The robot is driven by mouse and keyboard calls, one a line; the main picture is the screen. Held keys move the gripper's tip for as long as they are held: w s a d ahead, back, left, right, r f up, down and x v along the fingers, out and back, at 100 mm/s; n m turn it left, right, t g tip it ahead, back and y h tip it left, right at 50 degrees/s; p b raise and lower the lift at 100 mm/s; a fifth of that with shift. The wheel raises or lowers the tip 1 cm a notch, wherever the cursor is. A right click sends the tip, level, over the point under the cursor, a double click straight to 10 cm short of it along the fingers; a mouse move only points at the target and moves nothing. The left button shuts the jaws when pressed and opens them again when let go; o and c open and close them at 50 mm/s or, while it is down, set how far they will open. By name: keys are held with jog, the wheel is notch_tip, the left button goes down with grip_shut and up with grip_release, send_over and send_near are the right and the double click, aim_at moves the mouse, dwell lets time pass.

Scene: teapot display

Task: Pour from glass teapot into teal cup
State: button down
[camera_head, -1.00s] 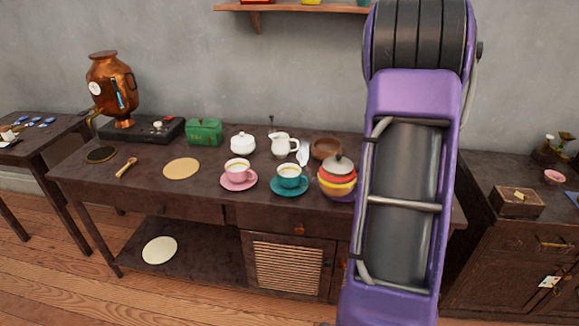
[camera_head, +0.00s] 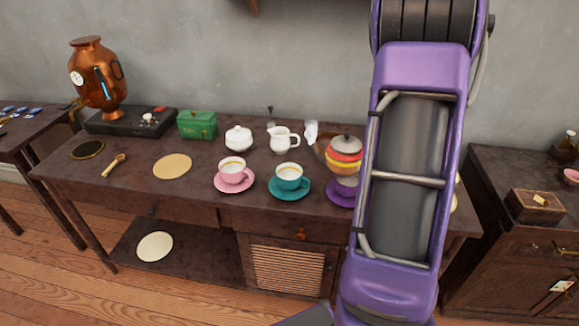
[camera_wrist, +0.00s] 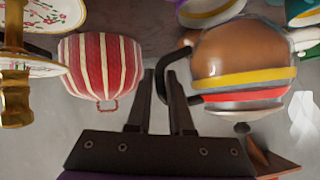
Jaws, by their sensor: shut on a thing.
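The glass teapot (camera_head: 345,158), banded red and yellow over an amber lower part, is held above the table near a purple saucer (camera_head: 341,196). In the wrist view, which is upside down, the teapot (camera_wrist: 238,62) is at the right. My gripper (camera_wrist: 163,76) is shut on its black handle. The teapot looks roughly upright. The teal cup (camera_head: 289,174) stands on a teal saucer (camera_head: 290,194), left of the teapot and apart from it. Pale contents show inside the cup. My arm hides the gripper in the head view.
A pink cup (camera_head: 233,171) stands left of the teal one. A red-striped pot (camera_wrist: 100,66) is beside my gripper.

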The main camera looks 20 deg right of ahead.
aim_at(344, 157)
jog(key=shift+w+d+r, duration=0.1)
jog(key=shift+w+r, duration=0.05)
jog(key=shift+r, duration=0.1)
jog(key=shift+w+a+r+n+h+b, duration=0.1)
jog(key=shift+w+a+n+h+b, duration=0.3)
jog(key=shift+b, duration=0.5)
jog(key=shift+a+r+b, duration=0.15)
jog(key=shift+a+b, duration=0.15)
jog(key=shift+b, duration=0.1)
jog(key=shift+w+a+r+g, duration=0.15)
jog(key=shift+a+r+g, duration=0.05)
jog(key=shift+r+g, duration=0.1)
jog(key=shift+w+a+r+n, duration=0.1)
jog(key=shift+n, duration=0.2)
jog(key=shift+w+a+r+n+g+h, duration=0.3)
jog(key=shift+w+a+r+h, duration=0.1)
jog(key=shift+a, duration=0.15)
jog(key=shift+w+a+r+n+g+h, duration=0.2)
jog(key=shift+w+a+r+n+h, duration=0.15)
jog(key=shift+a, duration=0.2)
dwell(4.3)
